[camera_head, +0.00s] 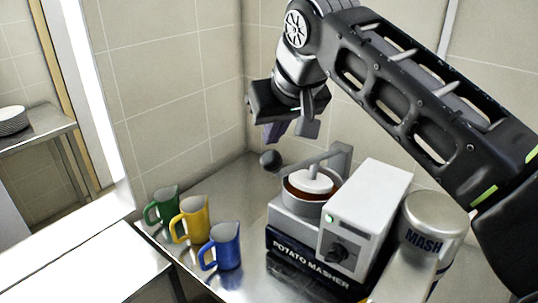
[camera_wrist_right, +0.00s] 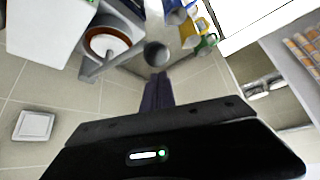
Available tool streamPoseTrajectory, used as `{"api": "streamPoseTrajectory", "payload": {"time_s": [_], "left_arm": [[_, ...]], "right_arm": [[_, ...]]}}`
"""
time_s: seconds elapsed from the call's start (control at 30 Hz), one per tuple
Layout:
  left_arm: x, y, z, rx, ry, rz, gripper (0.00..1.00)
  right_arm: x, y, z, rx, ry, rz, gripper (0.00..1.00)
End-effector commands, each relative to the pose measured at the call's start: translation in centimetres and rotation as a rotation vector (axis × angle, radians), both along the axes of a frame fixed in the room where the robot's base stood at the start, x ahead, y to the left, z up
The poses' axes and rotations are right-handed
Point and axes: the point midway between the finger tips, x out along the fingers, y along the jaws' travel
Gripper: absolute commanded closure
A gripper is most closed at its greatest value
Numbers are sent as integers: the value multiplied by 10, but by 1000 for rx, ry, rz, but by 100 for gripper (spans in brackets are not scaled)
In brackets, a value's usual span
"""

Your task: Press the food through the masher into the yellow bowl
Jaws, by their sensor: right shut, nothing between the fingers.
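The potato masher (camera_head: 290,262) stands on the metal counter, with a round pan (camera_head: 300,204) of reddish-brown food on top. A white press disc (camera_head: 311,180) sits in the pan under a grey lever arm (camera_head: 318,160). The lever ends in a dark ball knob (camera_head: 270,160), which also shows in the wrist view (camera_wrist_right: 156,54). My right gripper (camera_head: 290,134) is shut and empty, above the knob and apart from it. A yellow jug-like vessel with a handle (camera_head: 190,220) stands left of the masher. My left gripper is out of view.
A green jug (camera_head: 162,206) and a blue jug (camera_head: 223,248) flank the yellow one. A silver-topped MASH container (camera_head: 433,222) stands right of the masher's white control box (camera_head: 366,215). Tiled walls rise close behind. Plates (camera_head: 13,120) sit on a far-left table.

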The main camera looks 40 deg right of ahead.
Motion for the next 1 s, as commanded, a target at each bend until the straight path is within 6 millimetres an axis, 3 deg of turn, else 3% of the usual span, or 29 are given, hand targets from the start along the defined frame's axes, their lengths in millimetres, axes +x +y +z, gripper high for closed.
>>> {"api": "streamPoseTrajectory", "payload": {"time_s": [0.57,1.0], "left_arm": [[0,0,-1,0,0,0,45],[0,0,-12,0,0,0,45]], "right_arm": [[0,0,-1,0,0,0,100],[0,0,-13,0,0,0,100]]}}
